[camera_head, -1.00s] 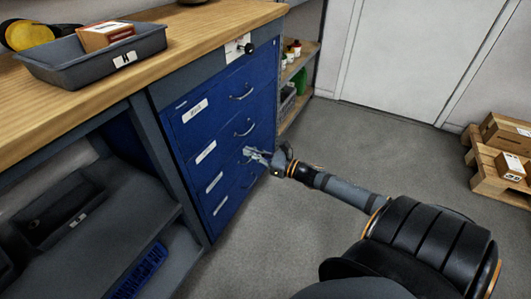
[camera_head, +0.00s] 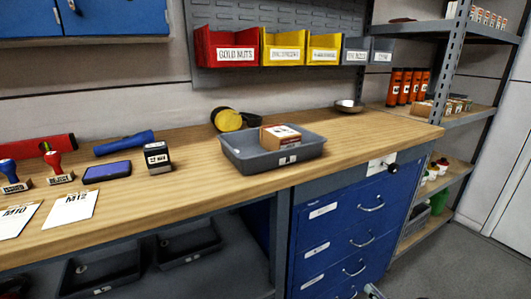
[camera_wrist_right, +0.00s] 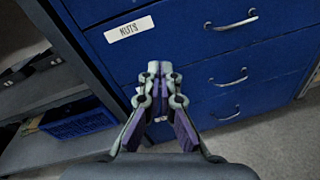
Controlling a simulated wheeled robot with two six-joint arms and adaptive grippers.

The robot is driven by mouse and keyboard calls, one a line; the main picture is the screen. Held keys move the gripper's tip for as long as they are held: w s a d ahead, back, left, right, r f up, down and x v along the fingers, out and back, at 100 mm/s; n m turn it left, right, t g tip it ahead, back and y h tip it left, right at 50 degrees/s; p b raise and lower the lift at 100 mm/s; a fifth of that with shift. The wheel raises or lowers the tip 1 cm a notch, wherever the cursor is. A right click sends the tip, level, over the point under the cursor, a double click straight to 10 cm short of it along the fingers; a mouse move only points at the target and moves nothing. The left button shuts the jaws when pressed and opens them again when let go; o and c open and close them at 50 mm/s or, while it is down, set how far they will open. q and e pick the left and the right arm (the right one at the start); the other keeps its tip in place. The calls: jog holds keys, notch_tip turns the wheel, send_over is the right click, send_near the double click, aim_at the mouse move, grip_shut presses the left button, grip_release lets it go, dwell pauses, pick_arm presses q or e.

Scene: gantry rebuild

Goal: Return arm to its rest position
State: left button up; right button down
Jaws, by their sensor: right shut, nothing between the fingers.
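My right gripper (camera_wrist_right: 153,72) is shut and empty in the right wrist view. It points toward the blue drawer cabinet (camera_wrist_right: 190,45), in front of the drawers below the label reading NUTS (camera_wrist_right: 129,28). All the drawers I see look shut. In the head view only a small tip of the right gripper (camera_head: 372,290) shows at the bottom edge, beside the blue drawer cabinet (camera_head: 325,230). Whether the fingers touch the cabinet front cannot be told. My left gripper is in neither view.
A wooden workbench (camera_head: 225,190) runs above the cabinet, with a grey tray (camera_head: 250,163) holding a box (camera_head: 280,138). Stamps and cards lie at the left. A shelf unit (camera_head: 455,118) stands at the right. Grey floor (camera_head: 440,262) is free in front of it.

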jog(key=s+a+f+m+g+h, duration=0.3)
jog(key=s+f+m, duration=0.15)
jog(key=m, duration=0.65)
jog(key=s+a+f+m+g+h, duration=0.2)
jog(key=s+a+f+m+g, duration=0.3)
jog(key=m, duration=0.5)
jog(key=s+a+f+m+g, duration=0.2)
jog(key=s+a+m+g, duration=0.4)
jog(key=s+m, duration=0.7)
pick_arm(q)
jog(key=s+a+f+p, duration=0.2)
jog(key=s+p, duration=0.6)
jog(key=p, duration=0.6)
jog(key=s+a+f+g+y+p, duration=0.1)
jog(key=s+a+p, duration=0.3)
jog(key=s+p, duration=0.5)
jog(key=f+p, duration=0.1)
jog(key=p, duration=0.5)
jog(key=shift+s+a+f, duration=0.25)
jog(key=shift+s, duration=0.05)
pick_arm(e)
jog(key=s+d+f, duration=0.2)
jog(key=s+d, duration=0.1)
jog(key=s, duration=0.5)
jog(key=s+d+f+m, duration=0.1)
jog(key=s+d+f, duration=0.1)
jog(key=s, duration=0.6)
jog(key=shift+s+d+g+h, duration=0.15)
jog(key=shift+d+g+h, duration=0.25)
jog(key=shift+d, duration=0.25)
